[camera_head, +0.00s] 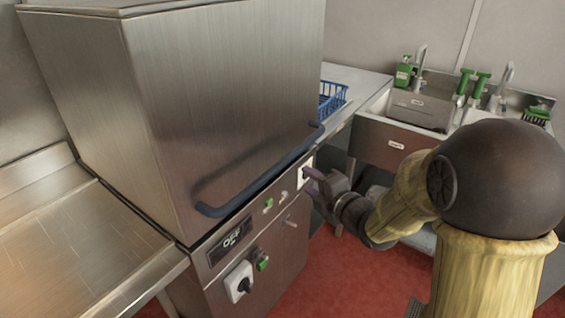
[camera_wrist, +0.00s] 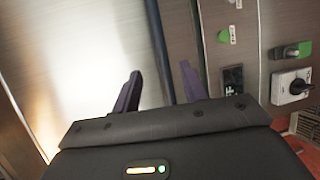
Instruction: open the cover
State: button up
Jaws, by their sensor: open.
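The cover is a large brushed-steel hood (camera_head: 230,100) on a steel machine, and it is down. A blue bar handle (camera_head: 262,180) runs along its lower front edge. My gripper (camera_head: 312,174) is just below the handle's right end in the head view, in front of the control panel. In the wrist view its two dark fingers are apart and empty, and my gripper (camera_wrist: 162,78) faces the steel front. The handle (camera_wrist: 158,45) shows there as a blue-grey bar between the fingertips in the picture. I cannot tell whether it is between them in depth.
The front panel (camera_head: 275,215) has an OFF display (camera_head: 230,241), a rotary switch (camera_head: 239,282) and green buttons. A steel counter (camera_head: 75,240) stands left. A blue rack (camera_head: 331,98) and a sink (camera_head: 418,110) are on the right. Red floor (camera_head: 350,280) lies open in front.

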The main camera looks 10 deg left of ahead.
aim_at(285, 164)
jog(key=p+x, duration=0.1)
jog(key=x, duration=1.3)
jog(key=shift+d+f+p, duration=0.1)
jog(key=shift+f+p, duration=0.05)
jog(key=shift+p, duration=0.2)
jog(key=shift+c, duration=0.2)
grip_shut()
